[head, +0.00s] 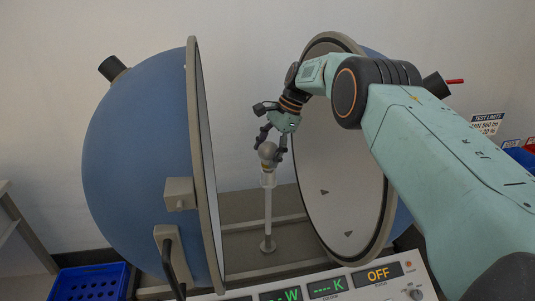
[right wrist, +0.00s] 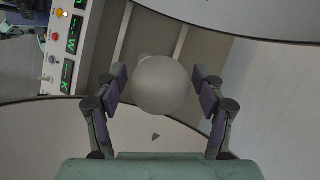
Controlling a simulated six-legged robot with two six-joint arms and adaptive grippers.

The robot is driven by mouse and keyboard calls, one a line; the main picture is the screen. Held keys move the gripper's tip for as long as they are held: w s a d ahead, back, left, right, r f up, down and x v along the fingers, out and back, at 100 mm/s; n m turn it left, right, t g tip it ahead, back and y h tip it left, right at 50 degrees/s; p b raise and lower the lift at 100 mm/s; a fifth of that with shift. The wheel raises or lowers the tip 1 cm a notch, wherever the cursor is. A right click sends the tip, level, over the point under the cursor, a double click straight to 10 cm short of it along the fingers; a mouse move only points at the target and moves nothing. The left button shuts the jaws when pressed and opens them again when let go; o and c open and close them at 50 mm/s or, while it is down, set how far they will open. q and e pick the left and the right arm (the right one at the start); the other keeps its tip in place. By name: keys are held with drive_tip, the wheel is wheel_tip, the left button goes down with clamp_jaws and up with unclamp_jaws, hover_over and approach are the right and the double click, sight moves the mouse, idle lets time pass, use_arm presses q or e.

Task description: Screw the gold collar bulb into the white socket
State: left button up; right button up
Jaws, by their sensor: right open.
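A frosted round bulb (head: 267,150) stands upright at the top of a white post (head: 268,212) between the two halves of the blue sphere. A small yellowish band shows below the glass; the white socket (head: 268,180) is at the post's top. How far the bulb is seated in it cannot be told. My right gripper (head: 270,146) is above and around the bulb, its fingers pointing down. In the right wrist view the bulb (right wrist: 162,86) lies between the open fingers (right wrist: 161,82), with a small gap on each side.
The sphere's left half (head: 135,165) and right half (head: 345,170) stand open on either side of the post. A control panel (head: 350,287) at the front shows green readouts and an orange OFF. A blue crate (head: 90,283) is at lower left.

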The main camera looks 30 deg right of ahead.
drive_tip(key=shift+p, duration=0.35)
idle(0.4)
drive_tip(key=c, duration=1)
drive_tip(key=shift+r+p, duration=0.15)
drive_tip(key=shift+p, duration=0.2)
drive_tip(key=m+t+p, duration=0.1)
drive_tip(key=m+p, duration=0.2)
drive_tip(key=p, duration=0.1)
drive_tip(key=m+t+h+p, duration=0.1)
drive_tip(key=m+p, duration=0.2)
drive_tip(key=p, duration=0.1)
drive_tip(key=shift+p, duration=0.4)
drive_tip(key=m, duration=0.1)
drive_tip(key=m+h, duration=0.1)
drive_tip(key=shift+w+f+m+t, duration=0.1)
drive_tip(key=shift+f+m+t, duration=0.1)
drive_tip(key=shift+m+t, duration=0.1)
drive_tip(key=shift+m+t+h, duration=0.3)
drive_tip(key=shift+m+h, duration=0.2)
drive_tip(key=shift+m, duration=0.7)
drive_tip(key=shift+m+h, duration=0.7)
drive_tip(key=shift+m, duration=1.1)
